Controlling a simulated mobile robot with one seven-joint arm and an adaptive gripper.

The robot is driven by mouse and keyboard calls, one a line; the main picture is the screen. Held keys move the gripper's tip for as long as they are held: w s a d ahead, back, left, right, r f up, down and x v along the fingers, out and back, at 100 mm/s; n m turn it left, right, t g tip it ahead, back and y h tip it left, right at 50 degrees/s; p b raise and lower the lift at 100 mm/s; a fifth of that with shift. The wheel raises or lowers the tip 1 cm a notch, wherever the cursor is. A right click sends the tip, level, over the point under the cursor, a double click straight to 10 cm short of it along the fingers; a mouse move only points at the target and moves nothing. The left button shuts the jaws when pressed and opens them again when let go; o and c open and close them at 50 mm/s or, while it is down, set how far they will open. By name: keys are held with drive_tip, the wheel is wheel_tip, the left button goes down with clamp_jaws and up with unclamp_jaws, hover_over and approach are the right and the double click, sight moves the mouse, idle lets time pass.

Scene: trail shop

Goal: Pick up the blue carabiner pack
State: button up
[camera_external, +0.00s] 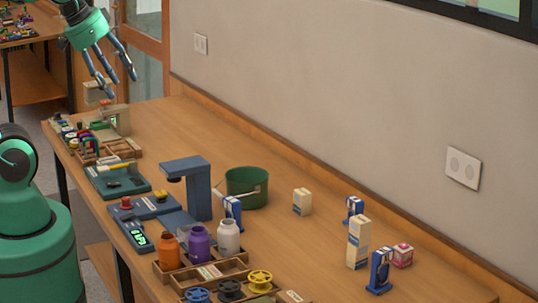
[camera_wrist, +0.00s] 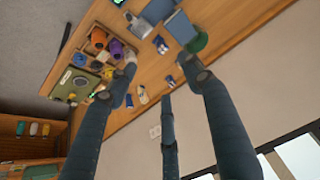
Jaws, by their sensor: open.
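Several blue-and-white packs stand on the wooden counter, and I cannot tell for sure which is the carabiner pack. One blue pack (camera_external: 380,270) stands at the near right, another blue pack (camera_external: 354,208) is farther back, and a third blue pack (camera_external: 233,210) is beside the green bucket. Small blue packs also show in the wrist view, one (camera_wrist: 160,44) near the bucket. My gripper (camera_external: 115,84) is open and empty, high above the far left end of the counter, well away from these packs. Its fingers (camera_wrist: 160,75) spread across the wrist view.
A green bucket (camera_external: 247,188) and a tall blue stand (camera_external: 190,185) occupy the middle. Orange (camera_external: 169,250), purple and white jars stand in a wooden tray. Cream cartons (camera_external: 358,240) and a pink box (camera_external: 402,255) are at the right. A wall (camera_external: 300,90) runs along the back.

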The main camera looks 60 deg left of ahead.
idle(0.4)
drive_tip(key=shift+o, duration=1.3)
drive_tip(key=shift+w, duration=0.15)
